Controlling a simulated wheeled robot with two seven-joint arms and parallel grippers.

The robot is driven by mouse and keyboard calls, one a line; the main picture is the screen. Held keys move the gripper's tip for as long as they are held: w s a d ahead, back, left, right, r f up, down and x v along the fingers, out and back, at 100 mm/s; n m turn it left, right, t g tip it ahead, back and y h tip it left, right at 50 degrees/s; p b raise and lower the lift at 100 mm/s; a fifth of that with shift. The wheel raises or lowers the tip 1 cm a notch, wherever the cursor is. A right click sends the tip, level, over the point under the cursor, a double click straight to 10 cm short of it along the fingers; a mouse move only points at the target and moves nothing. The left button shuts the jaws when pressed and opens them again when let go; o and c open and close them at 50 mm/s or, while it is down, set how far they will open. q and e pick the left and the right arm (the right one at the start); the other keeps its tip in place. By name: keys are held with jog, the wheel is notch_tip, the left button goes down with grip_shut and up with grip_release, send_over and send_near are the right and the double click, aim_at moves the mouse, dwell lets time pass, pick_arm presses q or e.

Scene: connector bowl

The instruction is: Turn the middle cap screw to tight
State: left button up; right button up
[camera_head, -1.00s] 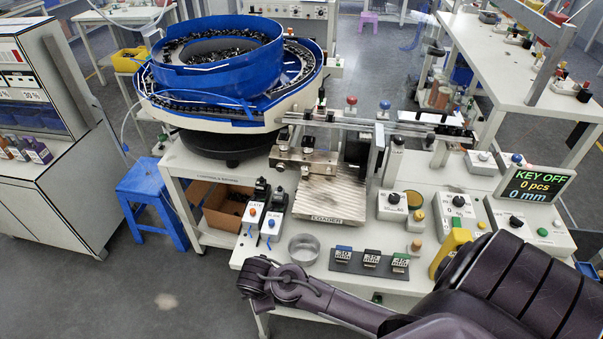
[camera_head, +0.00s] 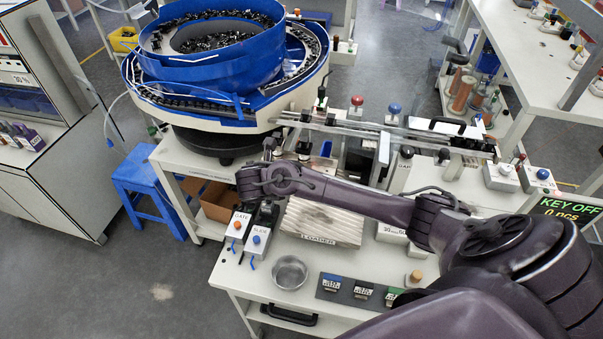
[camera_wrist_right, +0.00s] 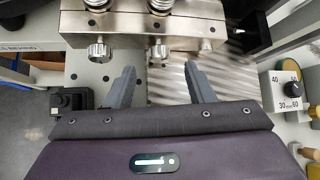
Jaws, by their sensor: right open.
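In the right wrist view a metal block (camera_wrist_right: 135,27) runs across the top, with silver cap screws along its lower edge. The left cap screw (camera_wrist_right: 98,48) lies outside my left finger. The middle cap screw (camera_wrist_right: 160,49) lies beyond the gap between the fingers. The right cap screw (camera_wrist_right: 205,45) sits past the right fingertip. My right gripper (camera_wrist_right: 160,78) is open and empty, its fingertips short of the block and apart from the middle screw. In the head view my right arm crosses in front of the block and hides the screws. My left gripper is not in view.
The ribbed loader plate (camera_head: 318,222) lies below my arm. The gate and slide boxes (camera_head: 256,240) stand left of it, and a metal cup (camera_head: 290,272) in front. The blue bowl feeder (camera_head: 225,75) rises behind. A dial box (camera_wrist_right: 288,90) is right of the gripper.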

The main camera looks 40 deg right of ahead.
jog(key=shift+w+d+f, duration=0.1)
jog(key=shift+d+f, duration=0.2)
jog(key=x, duration=0.4)
jog(key=shift+f, duration=0.25)
jog(key=shift+w+d+f, duration=0.15)
jog(key=shift+d+f, duration=0.05)
jog(key=shift+a+r, duration=0.1)
jog(key=c, duration=1)
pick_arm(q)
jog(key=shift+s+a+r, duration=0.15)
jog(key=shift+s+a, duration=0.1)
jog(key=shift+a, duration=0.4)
